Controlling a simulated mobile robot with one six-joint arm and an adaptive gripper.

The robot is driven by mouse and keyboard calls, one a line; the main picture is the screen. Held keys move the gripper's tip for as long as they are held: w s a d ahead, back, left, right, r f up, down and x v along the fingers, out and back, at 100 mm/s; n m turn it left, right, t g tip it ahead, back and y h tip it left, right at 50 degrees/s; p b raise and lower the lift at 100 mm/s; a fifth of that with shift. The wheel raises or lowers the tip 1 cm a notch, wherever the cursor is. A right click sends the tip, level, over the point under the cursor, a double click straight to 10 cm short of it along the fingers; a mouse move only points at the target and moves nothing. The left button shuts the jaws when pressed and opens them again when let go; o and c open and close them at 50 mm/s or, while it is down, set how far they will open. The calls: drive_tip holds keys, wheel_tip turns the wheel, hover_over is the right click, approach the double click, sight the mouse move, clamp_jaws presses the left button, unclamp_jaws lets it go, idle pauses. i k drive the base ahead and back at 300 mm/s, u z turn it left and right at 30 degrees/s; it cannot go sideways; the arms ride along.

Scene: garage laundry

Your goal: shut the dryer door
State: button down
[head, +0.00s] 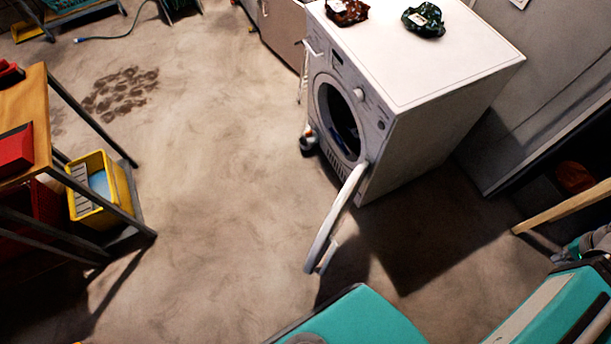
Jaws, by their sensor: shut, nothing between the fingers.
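The dryer (425,85) is a white front-loading machine standing at the upper middle right of the head view. Its round dark opening (341,122) is uncovered and faces the lower left. The dryer door (336,218) is swung wide open and stands out from the front, hinged at the opening's right side. I see it nearly edge-on, as a narrow white curved rim, with its free end toward the bottom of the view. My gripper is not in view, so its place relative to the door cannot be told.
Two dark glossy packs, one brown (347,11) and one green (424,20), lie on the dryer. A wooden-topped bench (38,115) and a yellow bucket (98,188) stand at left. Open concrete floor (215,180) lies left of the door. A wooden bar (565,207) juts in at right.

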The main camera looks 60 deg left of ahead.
sight(335, 218)
drive_tip(key=k, duration=1.45)
drive_tip(key=u, duration=2.05)
